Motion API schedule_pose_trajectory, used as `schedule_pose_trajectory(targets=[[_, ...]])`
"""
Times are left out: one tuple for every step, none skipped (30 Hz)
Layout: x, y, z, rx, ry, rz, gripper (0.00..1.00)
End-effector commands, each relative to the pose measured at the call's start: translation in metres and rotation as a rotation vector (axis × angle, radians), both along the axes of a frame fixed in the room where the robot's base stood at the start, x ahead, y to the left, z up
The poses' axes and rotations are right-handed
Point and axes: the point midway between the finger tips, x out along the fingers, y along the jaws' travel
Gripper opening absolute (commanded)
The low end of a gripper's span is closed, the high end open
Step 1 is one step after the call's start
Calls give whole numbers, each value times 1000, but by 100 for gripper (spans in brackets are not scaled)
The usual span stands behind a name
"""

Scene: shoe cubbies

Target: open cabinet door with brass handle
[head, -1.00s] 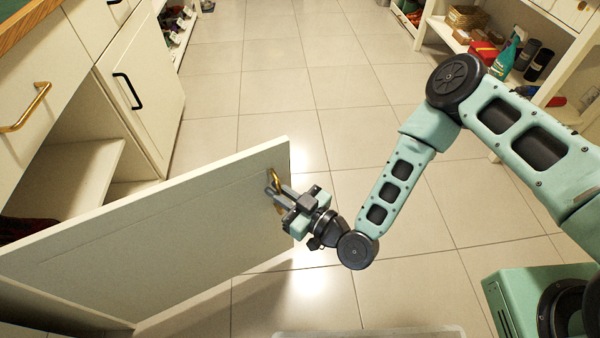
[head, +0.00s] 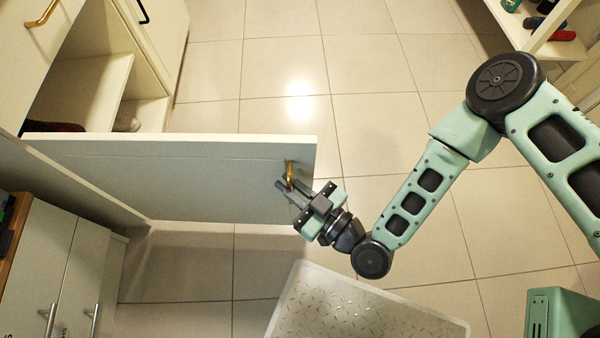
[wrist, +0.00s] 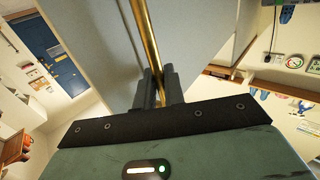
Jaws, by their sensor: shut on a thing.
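The white cabinet door (head: 200,180) stands swung wide open, out over the floor, in the head view. Its brass handle (head: 290,172) is near the door's free end. My gripper (head: 284,187) is shut on the brass handle from the right. In the wrist view the brass handle (wrist: 147,35) runs down between the two dark fingers (wrist: 158,85), with the door face (wrist: 90,40) behind it. The open cabinet (head: 95,95) shows a shelf and a dark item partly hidden behind the door.
A drawer with another brass handle (head: 43,14) is at the upper left. Cabinets with silver handles (head: 92,320) stand at the lower left. A metal tread plate (head: 365,305) lies on the floor below my gripper. An open shelf (head: 545,30) is at the upper right. The middle tiles are clear.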

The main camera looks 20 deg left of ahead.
Motion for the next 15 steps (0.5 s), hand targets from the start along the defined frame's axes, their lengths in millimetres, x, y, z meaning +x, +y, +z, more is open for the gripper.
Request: schedule_pose_trajectory(targets=[[-2,1,1,1,0,4,0],[-2,1,1,1,0,4,0],[-3,2,1,1,0,5,0],[-3,2,1,2,-1,5,0],[-3,2,1,2,-1,5,0],[-3,2,1,2,-1,5,0],[-3,2,1,2,-1,5,0],[-3,2,1,2,-1,5,0],[-3,2,1,2,-1,5,0],[-3,2,1,2,-1,5,0],[-3,2,1,2,-1,5,0],[-3,2,1,2,-1,5,13],[-3,2,1,2,0,5,22],[-3,2,1,2,0,5,25],[-3,2,1,2,0,5,25]])
